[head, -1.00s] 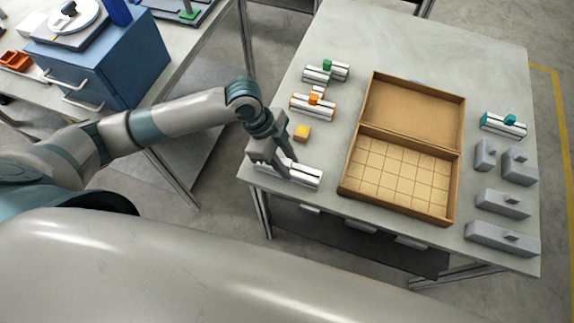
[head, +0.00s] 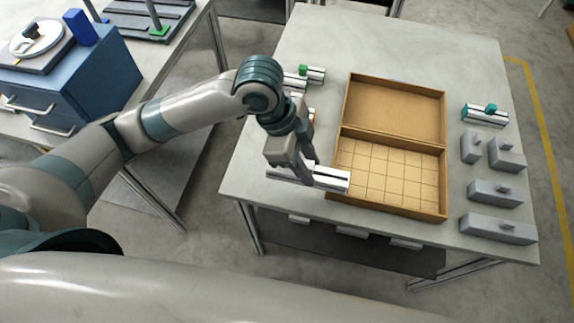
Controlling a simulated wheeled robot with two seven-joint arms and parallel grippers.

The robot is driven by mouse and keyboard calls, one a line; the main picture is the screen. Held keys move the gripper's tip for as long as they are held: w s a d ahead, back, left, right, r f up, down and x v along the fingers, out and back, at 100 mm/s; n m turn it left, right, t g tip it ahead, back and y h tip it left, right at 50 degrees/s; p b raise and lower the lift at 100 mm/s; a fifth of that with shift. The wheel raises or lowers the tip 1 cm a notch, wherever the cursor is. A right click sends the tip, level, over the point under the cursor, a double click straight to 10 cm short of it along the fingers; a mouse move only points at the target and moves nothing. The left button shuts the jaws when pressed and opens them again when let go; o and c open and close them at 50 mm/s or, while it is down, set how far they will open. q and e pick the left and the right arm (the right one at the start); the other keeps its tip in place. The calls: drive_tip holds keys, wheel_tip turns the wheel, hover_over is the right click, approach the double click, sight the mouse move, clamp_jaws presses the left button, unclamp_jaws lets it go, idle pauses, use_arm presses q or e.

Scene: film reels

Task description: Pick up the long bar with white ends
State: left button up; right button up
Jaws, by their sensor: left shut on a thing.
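The long bar with white ends (head: 333,180) is at the near left of the table, beside the near left corner of the box. My left gripper (head: 306,178) is shut on it around its middle, and the bar looks raised a little above the table. The fingers and wrist hide the middle of the bar. Only the left arm shows; my right gripper is not in view.
An open cardboard box (head: 445,180) with a gridded compartment stands mid-table. A bar with a green block (head: 303,70) and a partly hidden orange-marked one (head: 312,115) lie behind my gripper. A teal-marked bar (head: 485,117) and several grey blocks (head: 496,193) are at the right.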

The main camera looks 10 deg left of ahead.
use_arm(q)
drive_tip(key=shift+s+d+r, duration=0.1)
drive_tip(key=shift+d+r, duration=0.3)
drive_tip(key=shift+d, duration=0.2)
drive_tip(key=shift+s+d+r, duration=0.1)
drive_tip(key=shift+d+r, duration=0.25)
drive_tip(key=shift+d, duration=0.25)
